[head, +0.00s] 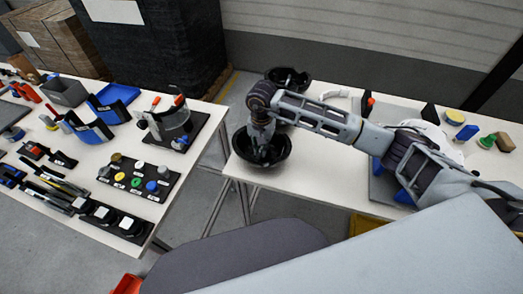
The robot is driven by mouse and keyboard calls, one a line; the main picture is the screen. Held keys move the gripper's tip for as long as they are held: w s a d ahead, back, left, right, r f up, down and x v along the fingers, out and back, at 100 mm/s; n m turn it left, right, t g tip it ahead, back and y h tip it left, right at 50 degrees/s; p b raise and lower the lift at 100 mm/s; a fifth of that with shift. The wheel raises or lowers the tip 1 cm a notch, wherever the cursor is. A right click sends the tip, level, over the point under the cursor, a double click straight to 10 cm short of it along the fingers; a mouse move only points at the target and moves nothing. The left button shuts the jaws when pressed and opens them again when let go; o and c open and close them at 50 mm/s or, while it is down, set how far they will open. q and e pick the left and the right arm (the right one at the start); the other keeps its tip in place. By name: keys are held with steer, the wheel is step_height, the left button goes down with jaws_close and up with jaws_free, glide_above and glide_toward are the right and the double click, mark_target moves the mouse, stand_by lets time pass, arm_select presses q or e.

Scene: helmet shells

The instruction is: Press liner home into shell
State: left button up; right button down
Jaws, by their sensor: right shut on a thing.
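My right arm reaches in from the right across the far table. Its gripper (262,153) points down into a black, bowl-like shell (242,164) at the table's left end. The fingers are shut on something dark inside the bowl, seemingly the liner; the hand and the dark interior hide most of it. I cannot tell how deep or how level the liner sits. A second black bowl-like shell (271,75) stands behind, with dark parts inside. A white rounded shell (436,138) shows partly behind my right arm. My left gripper is not in view.
The right table (312,178) has bare room in front of my arm. A sponge (466,132) and small coloured items stand at its right end. A gap separates it from the left table (190,103), which is crowded with tools, bins and a rack of coloured knobs (140,179).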

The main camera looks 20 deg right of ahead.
steer(key=shift+r, duration=0.7)
step_height(320, 180, up, 7)
steer(key=shift+w+r+b, duration=0.1)
steer(key=shift+r+b, duration=0.05)
steer(key=shift+b, duration=0.35)
steer(key=shift+r, duration=0.55)
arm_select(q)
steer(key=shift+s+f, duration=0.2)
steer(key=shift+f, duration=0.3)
arm_select(e)
steer(key=shift+r, duration=0.15)
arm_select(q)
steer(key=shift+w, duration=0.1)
